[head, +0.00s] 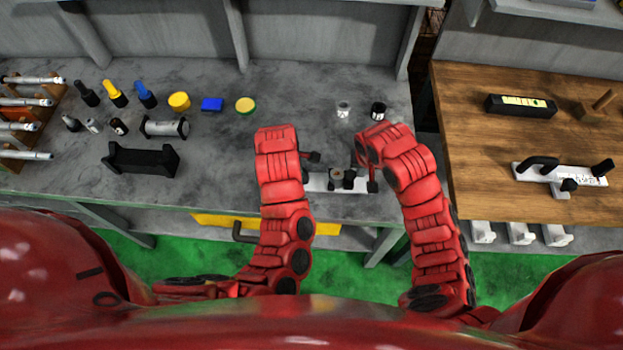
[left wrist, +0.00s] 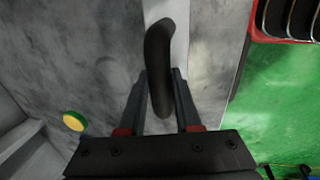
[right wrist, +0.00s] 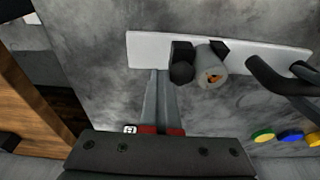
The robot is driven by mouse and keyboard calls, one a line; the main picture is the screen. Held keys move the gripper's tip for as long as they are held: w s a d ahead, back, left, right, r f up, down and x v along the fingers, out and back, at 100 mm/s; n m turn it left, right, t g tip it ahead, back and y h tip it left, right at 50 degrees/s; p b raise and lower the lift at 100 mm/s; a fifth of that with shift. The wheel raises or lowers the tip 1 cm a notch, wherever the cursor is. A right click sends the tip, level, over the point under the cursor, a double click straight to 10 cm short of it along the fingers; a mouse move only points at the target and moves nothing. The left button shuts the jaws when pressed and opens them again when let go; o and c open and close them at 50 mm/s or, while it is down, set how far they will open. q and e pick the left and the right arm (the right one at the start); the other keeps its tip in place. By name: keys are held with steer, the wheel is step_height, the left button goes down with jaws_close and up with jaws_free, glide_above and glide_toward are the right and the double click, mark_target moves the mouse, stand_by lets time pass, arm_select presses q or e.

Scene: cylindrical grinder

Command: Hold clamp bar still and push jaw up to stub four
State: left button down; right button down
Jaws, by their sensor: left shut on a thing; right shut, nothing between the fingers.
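The white clamp bar (head: 320,184) lies on the grey bench between my arms. My left gripper (left wrist: 163,78) is shut on its black curved handle (left wrist: 158,50). The right arm partly hides the bar in the head view.
A clear jar (head: 344,109) and a dark jar (head: 378,110) stand behind the bar. A wooden bench (head: 470,140) on the right carries another handled white bar (head: 535,174).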

arm_select(q)
steer(key=shift+d, duration=0.1)
arm_select(e)
steer(key=shift+d+r, duration=0.15)
steer(key=shift+r, duration=1.15)
steer(key=shift+d+r, duration=0.15)
steer(key=shift+r, duration=1.1)
steer(key=shift+w, duration=0.1)
arm_select(q)
steer(key=c, duration=0.5)
jaws_free()
steer(key=shift+v, duration=6)
